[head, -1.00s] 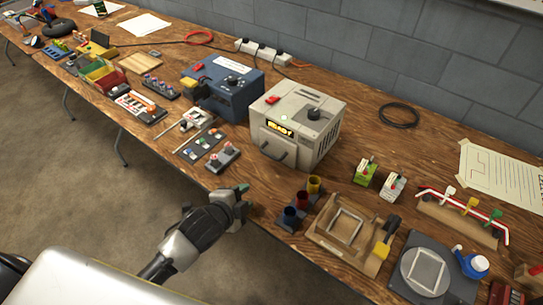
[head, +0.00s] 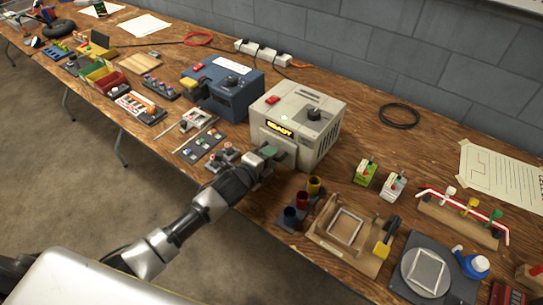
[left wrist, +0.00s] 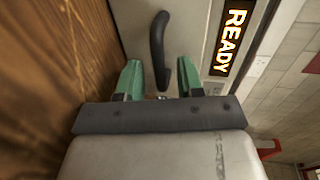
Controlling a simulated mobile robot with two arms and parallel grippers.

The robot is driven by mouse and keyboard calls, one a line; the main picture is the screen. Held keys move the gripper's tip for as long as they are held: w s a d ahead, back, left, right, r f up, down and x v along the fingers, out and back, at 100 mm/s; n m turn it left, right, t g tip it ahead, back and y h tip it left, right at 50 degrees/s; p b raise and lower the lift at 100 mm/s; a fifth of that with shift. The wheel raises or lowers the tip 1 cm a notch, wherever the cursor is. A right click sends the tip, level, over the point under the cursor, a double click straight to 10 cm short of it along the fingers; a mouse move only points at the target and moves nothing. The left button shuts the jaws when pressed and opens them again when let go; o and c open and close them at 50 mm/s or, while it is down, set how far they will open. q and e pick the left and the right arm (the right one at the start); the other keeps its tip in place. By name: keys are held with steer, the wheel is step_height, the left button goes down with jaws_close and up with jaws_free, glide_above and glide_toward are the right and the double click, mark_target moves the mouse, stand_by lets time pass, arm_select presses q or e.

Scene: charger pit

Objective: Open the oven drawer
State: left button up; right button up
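The oven (head: 305,122) is a light grey box with a red switch, a dark knob on top and a lit READY display (head: 279,129) on its front. Its front face and a dark curved drawer handle (left wrist: 158,50) show in the left wrist view. My left gripper (head: 272,154) is at the oven's front, covering the handle in the head view. In the left wrist view its green fingers (left wrist: 160,78) are apart, on either side of the handle's near end, with gaps on both sides. The drawer looks closed. My right gripper is not in view.
A blue box device (head: 225,88) stands left of the oven. A panel of small knobs (head: 222,160) lies close to my left gripper. Colored cups (head: 302,200) and a wooden fixture (head: 345,232) stand to the right. The floor before the table is clear.

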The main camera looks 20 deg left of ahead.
arm_select(q)
steer(key=shift+w+d+f, duration=0.15)
steer(key=shift+w+d, duration=0.1)
steer(key=shift+w, duration=0.4)
jaws_close()
